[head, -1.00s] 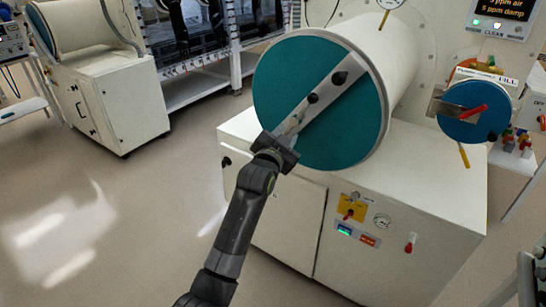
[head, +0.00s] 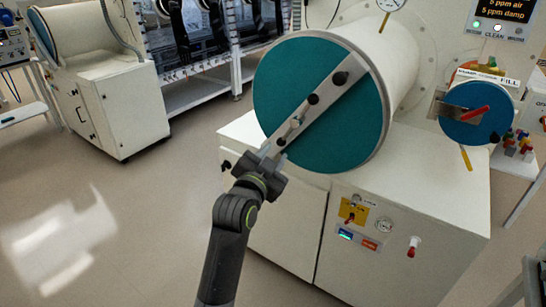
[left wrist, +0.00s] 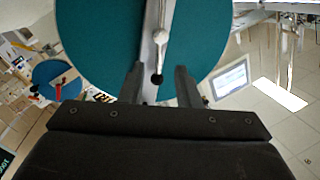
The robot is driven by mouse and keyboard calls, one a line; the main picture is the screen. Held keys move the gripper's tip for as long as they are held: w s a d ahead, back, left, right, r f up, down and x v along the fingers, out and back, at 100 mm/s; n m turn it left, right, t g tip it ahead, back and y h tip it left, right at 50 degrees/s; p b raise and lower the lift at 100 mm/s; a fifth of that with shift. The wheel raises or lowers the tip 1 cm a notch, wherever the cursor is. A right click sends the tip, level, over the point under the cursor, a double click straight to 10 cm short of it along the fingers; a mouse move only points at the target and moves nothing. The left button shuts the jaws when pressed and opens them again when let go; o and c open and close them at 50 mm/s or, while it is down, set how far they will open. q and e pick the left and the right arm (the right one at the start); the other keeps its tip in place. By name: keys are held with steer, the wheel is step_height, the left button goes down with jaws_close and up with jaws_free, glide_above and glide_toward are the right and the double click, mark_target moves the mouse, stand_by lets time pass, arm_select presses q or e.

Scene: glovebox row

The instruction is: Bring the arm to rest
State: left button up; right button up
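My left gripper (head: 271,150) is at the lower left edge of the large round teal door (head: 285,85). A grey bar with black knobs (head: 325,92) crosses this door diagonally, and a small metal lever (head: 295,125) sits on its lower part. In the left wrist view my left gripper (left wrist: 159,72) has its two fingers apart. The lever's black-knobbed end (left wrist: 157,79) shows in the gap between them, with the teal door (left wrist: 95,35) behind. I cannot tell how far the knob is from the fingers; nothing looks clamped. My right gripper is not in view.
The door closes a white cylinder on a white cabinet (head: 420,190) with valves and small displays on its front. A smaller blue round door (head: 465,125) with a red handle is at right. Another white cabinet (head: 115,100) stands back left. The floor (head: 130,220) at left is clear.

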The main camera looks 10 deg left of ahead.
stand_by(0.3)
arm_select(q)
steer(key=s+a+f+n+g+y, duration=0.1)
steer(key=a+f+n+g, duration=0.2)
steer(key=f, duration=2.1)
steer(key=s+a+f+g, duration=0.2)
steer(key=s+f, duration=0.2)
steer(key=f, duration=0.3)
steer(key=s+a+f+n+g+y, duration=0.15)
steer(key=s+f, duration=0.25)
steer(key=f, duration=0.4)
steer(key=s+a+f+m+g+h, duration=0.1)
steer(key=s+f+g, duration=0.1)
steer(key=s+f, duration=0.35)
steer(key=s+a+f+n+g+y, duration=0.1)
steer(key=s+a+f+g, duration=0.1)
steer(key=s+f, duration=0.7)
steer(key=s+a+f+n+g, duration=0.2)
steer(key=s+a+f+g, duration=0.1)
steer(key=s+f, duration=0.6)
steer(key=s+a+f+g, duration=0.1)
steer(key=s+f, duration=0.1)
steer(key=s, duration=0.9)
steer(key=s+a+f+n+g, duration=0.1)
steer(key=s+a+f+g, duration=0.1)
steer(key=s, duration=0.9)
steer(key=shift+s+f+y, duration=0.2)
steer(key=shift+y, duration=0.15)
